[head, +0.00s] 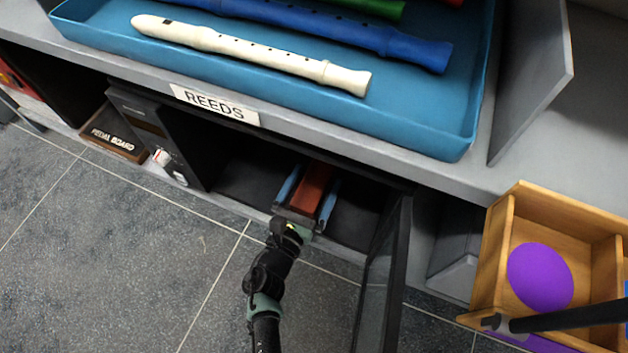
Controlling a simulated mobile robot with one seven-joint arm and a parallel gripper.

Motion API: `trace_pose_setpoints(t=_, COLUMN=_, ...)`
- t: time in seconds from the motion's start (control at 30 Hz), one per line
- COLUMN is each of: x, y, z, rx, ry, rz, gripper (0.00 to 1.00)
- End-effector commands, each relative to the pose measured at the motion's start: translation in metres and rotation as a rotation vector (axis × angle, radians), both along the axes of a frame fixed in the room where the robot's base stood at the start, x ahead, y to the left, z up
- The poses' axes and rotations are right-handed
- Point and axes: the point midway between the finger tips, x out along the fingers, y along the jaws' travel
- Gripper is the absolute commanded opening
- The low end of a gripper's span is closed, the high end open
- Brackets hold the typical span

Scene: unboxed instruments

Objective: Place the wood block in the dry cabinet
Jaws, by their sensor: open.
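The wood block (312,188) is reddish-brown and lies inside the dry cabinet, between my gripper's fingers. The dry cabinet (240,185) is the dark, low compartment under the grey counter, with a control panel on its left. Its dark-framed glass door (385,270) stands open on the right. My gripper (310,183) has two blue fingers, one on each side of the block, reaching in through the opening. The fingers are open. The block's far end is partly in shadow under the counter, and I cannot tell its exact contact with the floor.
A blue tray (420,125) with white and blue recorders is on the counter above, by a REEDS label (215,104). A wooden box (493,250) with a purple ball (540,277) stands right of the door. A PEDAL BOARD box (113,134) is at left.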

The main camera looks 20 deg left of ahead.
Motion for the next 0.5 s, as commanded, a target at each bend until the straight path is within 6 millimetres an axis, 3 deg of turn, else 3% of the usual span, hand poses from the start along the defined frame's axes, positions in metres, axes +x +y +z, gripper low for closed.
trace_pose_setpoints(t=0.23, x=-0.007, y=0.000, z=0.003, rx=-0.001, ry=0.003, rz=0.002, gripper=0.98)
trace_pose_setpoints(t=0.5, x=-0.062, y=0.002, z=0.005, rx=-0.003, ry=0.004, rz=0.004, gripper=0.98)
